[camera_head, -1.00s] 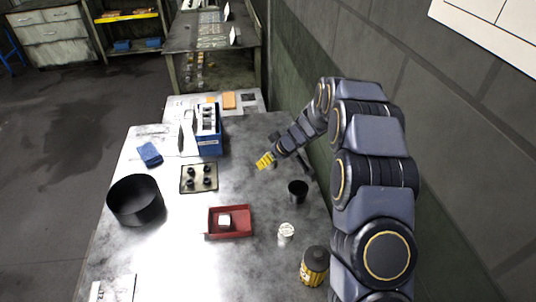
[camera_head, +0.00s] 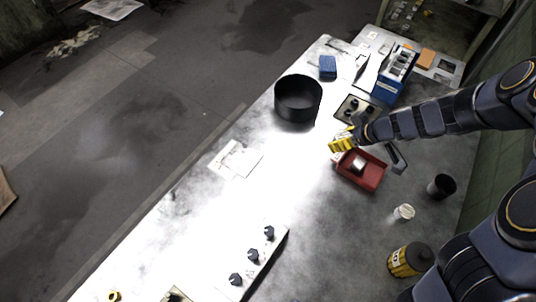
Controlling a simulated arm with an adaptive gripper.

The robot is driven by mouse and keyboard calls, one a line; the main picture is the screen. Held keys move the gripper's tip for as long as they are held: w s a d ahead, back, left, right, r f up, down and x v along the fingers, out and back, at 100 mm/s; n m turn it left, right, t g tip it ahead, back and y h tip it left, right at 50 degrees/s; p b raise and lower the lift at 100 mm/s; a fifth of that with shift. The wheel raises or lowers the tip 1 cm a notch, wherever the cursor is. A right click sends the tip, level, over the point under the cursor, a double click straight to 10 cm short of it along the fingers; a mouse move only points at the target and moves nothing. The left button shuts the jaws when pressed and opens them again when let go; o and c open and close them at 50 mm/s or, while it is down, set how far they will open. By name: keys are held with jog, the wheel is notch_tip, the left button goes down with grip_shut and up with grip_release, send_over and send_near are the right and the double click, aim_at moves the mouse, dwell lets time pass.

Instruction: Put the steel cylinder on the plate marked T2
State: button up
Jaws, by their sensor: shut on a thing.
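My gripper (camera_head: 342,143) has yellow fingers and is over the table beside the back left edge of the red tray. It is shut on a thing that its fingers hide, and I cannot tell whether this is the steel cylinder. A small silvery piece (camera_head: 359,164) lies in the red tray (camera_head: 373,180). A flat white plate (camera_head: 236,159) with dark marks lies left of my gripper on the bright table. Its marks are too small to read, so I cannot tell whether it is T2.
A black round bin (camera_head: 298,100) stands at the back left, and a blue rack (camera_head: 390,85) at the back right. A black cup (camera_head: 441,186), a white jar (camera_head: 403,212) and a yellow-black canister (camera_head: 408,260) stand right. A strip with black knobs (camera_head: 250,262) lies in front. The middle left is clear.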

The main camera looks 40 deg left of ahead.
jog(key=s+a+r+n+g, duration=0.15)
jog(key=s+a+n, duration=0.3)
jog(key=s, duration=0.45)
jog(key=s+a+f+n+g, duration=0.1)
jog(key=s+a+n+g, duration=0.25)
jog(key=s+a, duration=0.45)
send_over(236, 157)
jog(key=d, duration=0.2)
jog(key=shift+h, duration=0.3)
jog(key=f, duration=0.9)
jog(key=shift+w+a, duration=0.1)
jog(key=shift+w, duration=0.2)
jog(key=shift+a+f, duration=0.15)
jog(key=shift+f, duration=1.55)
